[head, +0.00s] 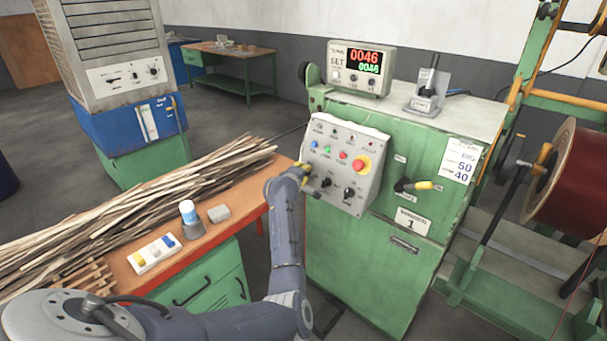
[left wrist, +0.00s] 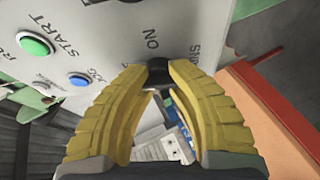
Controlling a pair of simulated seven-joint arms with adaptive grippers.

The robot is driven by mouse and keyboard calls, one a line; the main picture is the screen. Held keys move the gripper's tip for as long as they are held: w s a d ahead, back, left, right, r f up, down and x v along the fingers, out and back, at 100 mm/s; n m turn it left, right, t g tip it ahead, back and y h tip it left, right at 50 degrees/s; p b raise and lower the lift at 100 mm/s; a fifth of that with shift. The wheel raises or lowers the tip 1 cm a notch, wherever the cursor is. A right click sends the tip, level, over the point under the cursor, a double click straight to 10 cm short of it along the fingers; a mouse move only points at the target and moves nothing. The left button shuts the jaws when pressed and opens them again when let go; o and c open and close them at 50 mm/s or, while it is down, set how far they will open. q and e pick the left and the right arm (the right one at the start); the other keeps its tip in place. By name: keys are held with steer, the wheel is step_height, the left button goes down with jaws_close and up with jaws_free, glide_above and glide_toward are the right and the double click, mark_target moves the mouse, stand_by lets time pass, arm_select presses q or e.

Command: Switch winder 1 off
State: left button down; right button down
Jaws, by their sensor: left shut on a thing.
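Winder 1 (head: 385,250) is a green cabinet with a "1" plate on its front. Its grey control panel (head: 345,137) carries coloured buttons, a red mushroom button on yellow (head: 361,163) and black knobs. My left gripper (head: 306,172) is at the panel's lower left edge. In the left wrist view its yellow fingers (left wrist: 158,78) are shut on a small black knob (left wrist: 158,66) beside the word "ON". The fingers hide part of the knob, and I cannot tell which way it points. My right gripper is not in view.
A counter box (head: 361,69) on the cabinet shows lit "0046" digits. A black lever with a yellow grip (head: 415,185) sticks out of the cabinet front. A wooden bench (head: 240,217) with strips and small items stands on the left. A wire reel (head: 575,180) is at the right.

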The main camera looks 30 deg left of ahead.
arm_select(q)
steer(key=shift+a+r+n, duration=0.35)
steer(key=shift+n, duration=0.25)
steer(key=c, duration=1.2)
jaws_free()
steer(key=shift+c, duration=0.2)
steer(key=o, duration=0.4)
steer(key=shift+s+a+f, duration=0.1)
steer(key=shift+s+f, duration=0.05)
steer(key=shift+f, duration=0.05)
steer(key=shift+c, duration=0.2)
steer(key=shift+d, duration=0.2)
steer(key=shift+f, duration=0.1)
steer(key=v, duration=1.2)
steer(key=shift+r, duration=0.25)
steer(key=shift+d, duration=0.1)
